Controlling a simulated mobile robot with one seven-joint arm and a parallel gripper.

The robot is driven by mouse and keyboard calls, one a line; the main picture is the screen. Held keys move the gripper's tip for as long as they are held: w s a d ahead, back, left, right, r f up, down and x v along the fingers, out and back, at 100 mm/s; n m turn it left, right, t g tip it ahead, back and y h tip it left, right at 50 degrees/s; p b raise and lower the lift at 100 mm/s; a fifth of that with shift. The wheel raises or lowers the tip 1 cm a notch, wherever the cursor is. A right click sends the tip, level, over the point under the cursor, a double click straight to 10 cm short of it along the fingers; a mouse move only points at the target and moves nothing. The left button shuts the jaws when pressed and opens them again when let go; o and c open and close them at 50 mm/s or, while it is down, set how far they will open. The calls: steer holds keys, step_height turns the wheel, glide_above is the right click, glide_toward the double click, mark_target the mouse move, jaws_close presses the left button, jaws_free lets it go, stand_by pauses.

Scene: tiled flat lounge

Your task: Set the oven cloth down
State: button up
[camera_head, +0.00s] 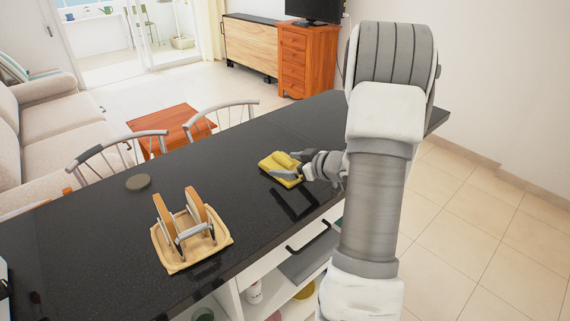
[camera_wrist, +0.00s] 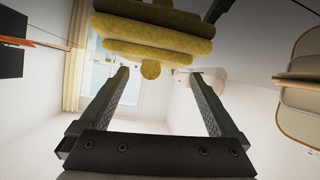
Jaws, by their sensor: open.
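The oven cloth (camera_head: 276,164) is yellow and folded in layers. I cannot tell whether a finger touches the cloth.
A wooden tray (camera_head: 226,239) holding a rack with tan slices (camera_head: 166,214) stands left of the cloth. A round grey disc (camera_head: 138,182) lies farther back. Two chairs (camera_head: 220,110) line the far side. The counter between tray and cloth is clear.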

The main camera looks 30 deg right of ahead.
steer(key=p+v, duration=0.2)
steer(key=v, duration=0.9)
steer(key=shift+w+a+r, duration=0.1)
